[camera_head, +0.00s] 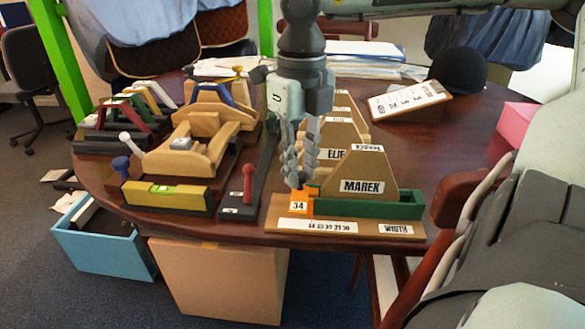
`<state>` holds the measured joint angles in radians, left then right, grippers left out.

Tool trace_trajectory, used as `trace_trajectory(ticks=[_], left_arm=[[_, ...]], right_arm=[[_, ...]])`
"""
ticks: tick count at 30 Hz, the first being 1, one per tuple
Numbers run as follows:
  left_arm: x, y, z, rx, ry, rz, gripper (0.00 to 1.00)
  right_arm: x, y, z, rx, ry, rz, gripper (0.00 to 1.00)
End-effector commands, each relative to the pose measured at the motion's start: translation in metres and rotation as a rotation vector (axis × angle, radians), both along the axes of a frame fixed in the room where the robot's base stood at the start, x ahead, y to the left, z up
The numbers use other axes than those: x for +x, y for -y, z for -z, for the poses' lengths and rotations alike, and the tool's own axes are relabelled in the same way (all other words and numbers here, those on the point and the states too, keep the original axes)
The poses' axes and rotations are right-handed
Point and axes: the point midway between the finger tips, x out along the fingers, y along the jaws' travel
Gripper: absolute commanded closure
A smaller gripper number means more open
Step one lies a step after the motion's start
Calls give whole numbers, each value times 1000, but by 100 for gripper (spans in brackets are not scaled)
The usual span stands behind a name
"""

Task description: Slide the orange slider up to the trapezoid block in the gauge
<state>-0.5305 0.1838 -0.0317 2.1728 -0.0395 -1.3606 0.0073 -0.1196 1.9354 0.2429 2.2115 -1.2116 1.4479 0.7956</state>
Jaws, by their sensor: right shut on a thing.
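The gauge (280,224) is a wooden board with a printed scale and a green rail (405,208), near the front edge of the table. The wooden trapezoid block (362,172), labelled MAREK, stands upright in it behind the green front wall. The orange slider (299,206), marked 34, sits at the left part of the gauge, left of the block. Any gap between slider and block is too small to tell. My right gripper (302,181) reaches down from above and is shut on the orange slider; its fingers hide the slider's top. My left gripper is not in view.
More wooden trapezoid blocks (338,137) stand behind the gauge. A dark base with a red-knobbed lever (248,185) and a wooden fixture with a spirit level (178,196) stand to the left.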

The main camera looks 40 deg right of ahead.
Motion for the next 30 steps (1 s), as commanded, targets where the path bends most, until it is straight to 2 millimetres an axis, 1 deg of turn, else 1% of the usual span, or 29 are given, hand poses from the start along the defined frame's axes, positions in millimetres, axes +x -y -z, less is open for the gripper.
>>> trace_trajectory(ticks=[7, 8, 12, 13, 20, 23, 26, 29, 30], left_arm=[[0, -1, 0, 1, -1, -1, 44], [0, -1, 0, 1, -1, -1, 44], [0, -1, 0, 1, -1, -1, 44], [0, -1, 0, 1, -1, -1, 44], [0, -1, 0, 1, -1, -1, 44], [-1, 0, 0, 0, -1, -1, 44], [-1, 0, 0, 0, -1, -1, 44], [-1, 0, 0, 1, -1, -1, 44], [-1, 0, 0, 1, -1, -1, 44]], right_arm=[[1, 0, -1, 1, 5, 0, 100], [1, 0, -1, 1, 5, 0, 79], [1, 0, -1, 2, 4, 0, 62], [1, 0, -1, 2, 4, 0, 59], [1, 0, -1, 2, 3, 0, 59], [1, 0, -4, 1, 4, 0, 59], [2, 0, -14, -2, 6, 1, 59], [1, 0, -32, -2, 7, 0, 59], [2, 1, -41, -3, 9, 2, 59]])
